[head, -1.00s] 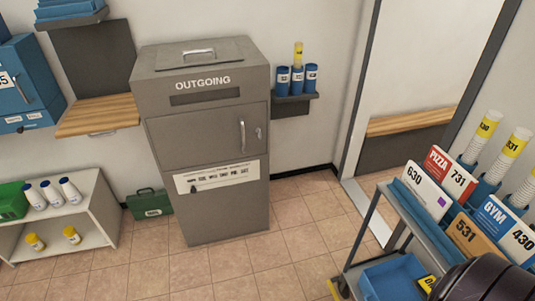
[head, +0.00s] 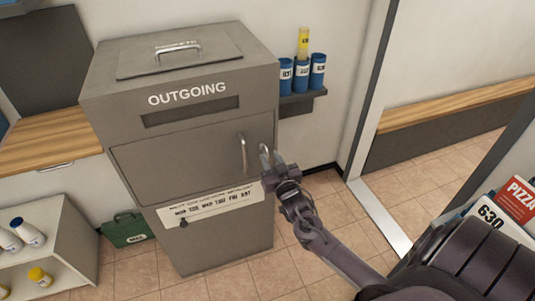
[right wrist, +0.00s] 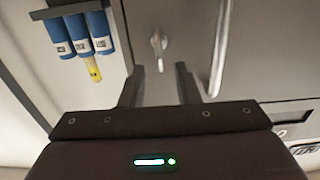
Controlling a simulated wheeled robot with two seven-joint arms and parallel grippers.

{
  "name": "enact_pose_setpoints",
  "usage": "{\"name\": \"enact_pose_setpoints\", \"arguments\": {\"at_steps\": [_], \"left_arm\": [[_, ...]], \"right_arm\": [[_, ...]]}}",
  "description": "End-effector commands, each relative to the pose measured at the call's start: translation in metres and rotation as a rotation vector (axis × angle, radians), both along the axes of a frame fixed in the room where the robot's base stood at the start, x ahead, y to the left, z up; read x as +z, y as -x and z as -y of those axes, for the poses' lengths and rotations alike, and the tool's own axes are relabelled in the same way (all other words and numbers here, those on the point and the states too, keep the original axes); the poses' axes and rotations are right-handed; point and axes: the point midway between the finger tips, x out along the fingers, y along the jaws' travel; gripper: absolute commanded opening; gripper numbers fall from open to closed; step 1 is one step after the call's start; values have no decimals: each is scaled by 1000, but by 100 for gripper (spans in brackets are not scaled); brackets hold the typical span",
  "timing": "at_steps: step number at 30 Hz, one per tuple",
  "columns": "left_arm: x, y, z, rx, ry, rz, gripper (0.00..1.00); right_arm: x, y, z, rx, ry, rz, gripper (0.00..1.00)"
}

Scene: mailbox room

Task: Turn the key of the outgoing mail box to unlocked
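The grey outgoing mail box (head: 190,110) stands against the wall in the head view. Its front door (head: 185,160) is shut and carries a vertical handle (head: 243,155). My right gripper (head: 265,155) is at the right edge of the door, beside the handle, and covers the key in the head view. In the right wrist view the small metal key (right wrist: 159,42) sits in its lock. It lies just beyond and between the fingertips of my open right gripper (right wrist: 160,70). I cannot tell whether the fingers touch it. My left gripper is not in view.
The door handle (right wrist: 219,50) is close beside the right finger in the wrist view. A wall shelf (head: 302,98) with blue tubes is right of the box. A green case (head: 127,229) is on the floor at left. A cart with signs (head: 490,222) is at right.

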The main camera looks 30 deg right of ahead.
Motion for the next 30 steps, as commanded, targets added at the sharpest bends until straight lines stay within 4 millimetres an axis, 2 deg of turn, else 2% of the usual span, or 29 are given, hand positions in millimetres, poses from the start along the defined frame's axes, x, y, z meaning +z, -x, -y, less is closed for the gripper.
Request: {"name": "enact_pose_setpoints", "arguments": {"at_steps": [3, 7, 17, 24, 30], "left_arm": [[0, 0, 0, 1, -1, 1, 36], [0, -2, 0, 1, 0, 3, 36], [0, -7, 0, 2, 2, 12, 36], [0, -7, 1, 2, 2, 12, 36], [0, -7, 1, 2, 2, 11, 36]], "right_arm": [[0, -17, 4, 0, 0, 0, 29], [0, -28, 7, 0, 0, 0, 29], [-1, -32, 8, 0, -1, -3, 29], [-1, -32, 8, 0, 0, -2, 0], [-1, -32, 8, 0, -1, -2, 0]]}}
